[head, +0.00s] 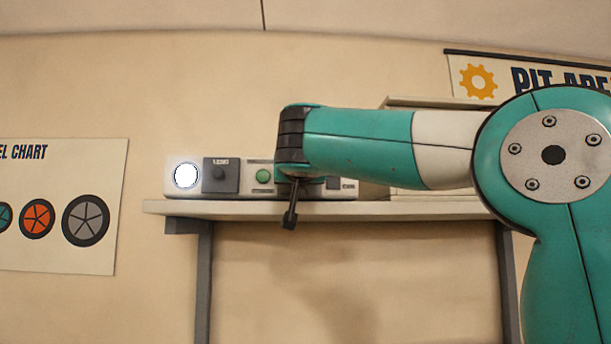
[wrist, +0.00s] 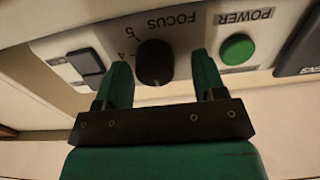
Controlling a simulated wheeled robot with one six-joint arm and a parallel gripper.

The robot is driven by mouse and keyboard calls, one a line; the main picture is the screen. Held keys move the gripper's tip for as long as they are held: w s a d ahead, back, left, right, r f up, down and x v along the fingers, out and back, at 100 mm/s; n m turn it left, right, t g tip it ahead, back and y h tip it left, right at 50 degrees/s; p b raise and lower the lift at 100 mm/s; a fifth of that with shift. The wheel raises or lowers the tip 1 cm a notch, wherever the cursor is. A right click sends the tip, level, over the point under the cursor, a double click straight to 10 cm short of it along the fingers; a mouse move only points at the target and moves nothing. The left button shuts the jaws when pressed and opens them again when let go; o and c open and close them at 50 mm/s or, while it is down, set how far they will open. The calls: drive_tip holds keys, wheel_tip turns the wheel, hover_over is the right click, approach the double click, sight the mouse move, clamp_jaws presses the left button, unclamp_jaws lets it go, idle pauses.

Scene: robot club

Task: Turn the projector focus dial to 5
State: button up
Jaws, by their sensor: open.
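The focus dial (wrist: 155,62) is a round black knob on the pale projector panel, under an upside-down FOCUS label in the wrist view. A 5 and a 4 can be made out near its rim; its pointer is too dark to read. My gripper (wrist: 161,76) is open, its two green fingers on either side of the dial, with a visible gap on each side. The projector (head: 311,193) stands on a shelf in the head view, where my arm hides the dial and my gripper (head: 291,213) shows only partly.
A green power button (wrist: 238,49) sits close beside one finger. A dark square block with a knob (head: 220,174) and a bright lens (head: 186,175) are further left in the head view. The shelf (head: 400,208) runs below the projector, with open space beneath.

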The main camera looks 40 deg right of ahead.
drive_tip(key=shift+w+d, duration=0.1)
drive_tip(key=shift+d, duration=0.05)
drive_tip(key=shift+d, duration=0.1)
drive_tip(key=shift+c, duration=0.2)
drive_tip(key=c, duration=0.9)
drive_tip(key=shift+o, duration=0.2)
